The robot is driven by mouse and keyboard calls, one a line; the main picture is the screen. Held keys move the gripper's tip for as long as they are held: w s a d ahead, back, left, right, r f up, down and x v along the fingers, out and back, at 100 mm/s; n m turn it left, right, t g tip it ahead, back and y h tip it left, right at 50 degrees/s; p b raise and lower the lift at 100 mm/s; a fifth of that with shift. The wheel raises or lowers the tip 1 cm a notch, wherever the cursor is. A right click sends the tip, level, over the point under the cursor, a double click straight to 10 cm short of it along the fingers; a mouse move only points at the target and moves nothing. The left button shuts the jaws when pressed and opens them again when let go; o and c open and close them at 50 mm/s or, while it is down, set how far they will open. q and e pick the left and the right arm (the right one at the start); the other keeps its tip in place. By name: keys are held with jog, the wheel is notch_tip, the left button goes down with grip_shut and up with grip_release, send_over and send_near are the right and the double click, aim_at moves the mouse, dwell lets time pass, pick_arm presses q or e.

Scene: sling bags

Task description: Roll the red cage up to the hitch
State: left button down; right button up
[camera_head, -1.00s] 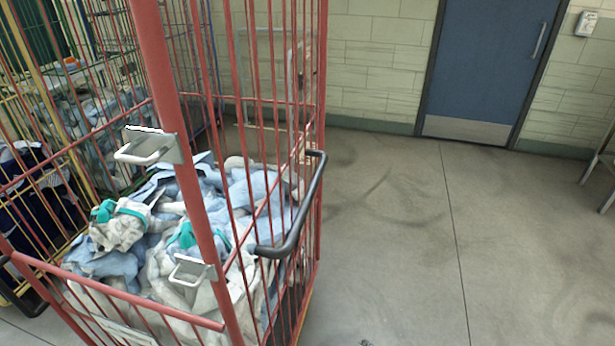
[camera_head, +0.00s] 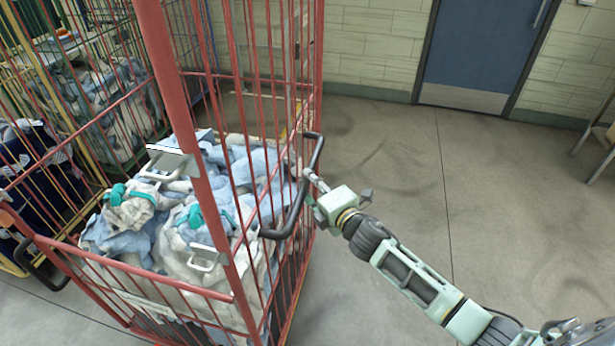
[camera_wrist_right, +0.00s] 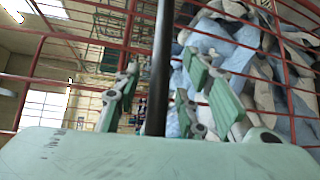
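The red cage (camera_head: 181,115) stands on the left in the head view, loaded with blue, white and grey fabric bundles (camera_head: 205,225). A black handle (camera_head: 291,222) sticks out from its right side. My right gripper (camera_head: 312,184) is at this handle. In the right wrist view the dark handle bar (camera_wrist_right: 158,75) passes between the parted fingers of the right gripper (camera_wrist_right: 158,98), with gaps showing on both sides. Red bars and the fabric load lie behind it. My left gripper is not in view. I cannot see the hitch.
Other loaded cages, one with yellow bars (camera_head: 70,130), stand close behind and left of the red cage. A blue door (camera_head: 475,45) is in the back wall. A metal stand (camera_head: 598,150) is at the right edge. The floor (camera_head: 400,180) between is clear.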

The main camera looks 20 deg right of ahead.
jog(key=shift+x, duration=1.35)
grip_shut()
